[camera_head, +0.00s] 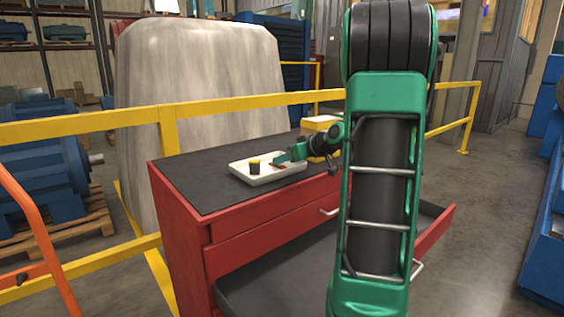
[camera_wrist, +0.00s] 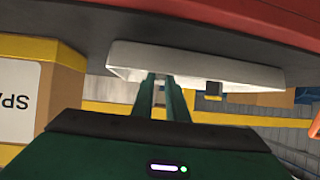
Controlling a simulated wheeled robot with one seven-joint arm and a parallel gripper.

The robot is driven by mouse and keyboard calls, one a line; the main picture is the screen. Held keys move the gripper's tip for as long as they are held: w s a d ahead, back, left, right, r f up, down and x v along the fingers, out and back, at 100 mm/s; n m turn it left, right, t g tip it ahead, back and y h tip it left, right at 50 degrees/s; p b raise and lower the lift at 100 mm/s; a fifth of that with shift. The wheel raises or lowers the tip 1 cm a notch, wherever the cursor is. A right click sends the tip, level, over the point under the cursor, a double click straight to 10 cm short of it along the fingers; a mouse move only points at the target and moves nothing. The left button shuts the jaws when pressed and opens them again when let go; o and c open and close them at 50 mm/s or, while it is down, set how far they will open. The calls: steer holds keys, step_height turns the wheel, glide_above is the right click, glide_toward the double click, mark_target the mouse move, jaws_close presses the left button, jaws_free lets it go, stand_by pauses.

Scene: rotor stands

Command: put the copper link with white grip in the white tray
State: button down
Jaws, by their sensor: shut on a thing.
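The white tray (camera_head: 262,178) lies on the dark top of a red cabinet; its pale side also shows in the wrist view (camera_wrist: 215,68). My gripper (camera_head: 280,160) reaches in from the right, with its fingertips over the tray's right part. A small brownish piece (camera_head: 277,167) shows at the fingertips in the head view and seems to be the copper link, in my shut jaws. Its white grip cannot be made out. In the wrist view my fingers (camera_wrist: 161,78) are close together, with tips against or near the tray's side; what they hold is hidden.
A black cylinder with a yellow top (camera_head: 254,167) stands in the tray's left part. A yellow box with a white label (camera_head: 320,124) is behind my wrist, and a red drawer (camera_head: 433,236) is pulled out. The cabinet top (camera_head: 197,180) is clear at left.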

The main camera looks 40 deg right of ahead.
steer(key=c, duration=1.6)
jaws_free()
steer(key=shift+f, duration=0.1)
steer(key=shift+s, duration=0.1)
steer(key=v, duration=1.1)
steer(key=shift+s, duration=0.1)
steer(key=shift+s+r, duration=0.3)
